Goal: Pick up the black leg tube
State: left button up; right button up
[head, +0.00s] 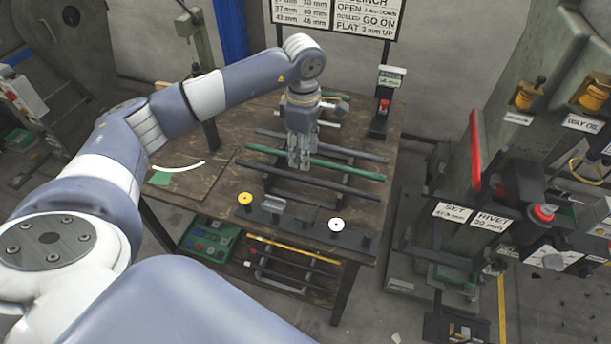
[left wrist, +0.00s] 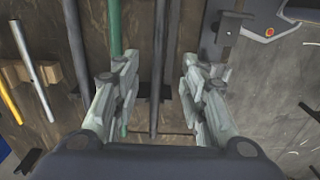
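Three long tubes lie side by side across a rack on the workbench in the head view: a dark tube at the back (head: 350,153), a green tube (head: 345,171) in the middle and a dark tube at the front (head: 340,188). I cannot tell for sure which dark one is the black leg tube. My left gripper (head: 299,164) points down over the tubes and hides part of them. In the left wrist view its fingers (left wrist: 157,80) are apart, with a dark tube (left wrist: 157,55) running between them, not gripped. The green tube (left wrist: 115,30) lies left of that. My right gripper is not in view.
A yellow disc (head: 245,199) and a white disc (head: 336,225) stand along the bench front. A labelled stand with a red button (head: 384,105) is at the back right. A green tray (head: 208,241) sits below. A large press (head: 473,150) stands right of the bench.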

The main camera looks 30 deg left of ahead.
aim_at(304, 177)
pick_arm(q)
notch_tip(304, 177, down, 3)
jog(key=shift+f+p, duration=0.15)
jog(key=shift+p, duration=0.15)
notch_tip(304, 177, down, 5)
jog(key=shift+w+r+p, duration=0.1)
jog(key=shift+w+p, duration=0.05)
jog(key=shift+p, duration=0.95)
jog(key=shift+f, duration=0.35)
grip_shut()
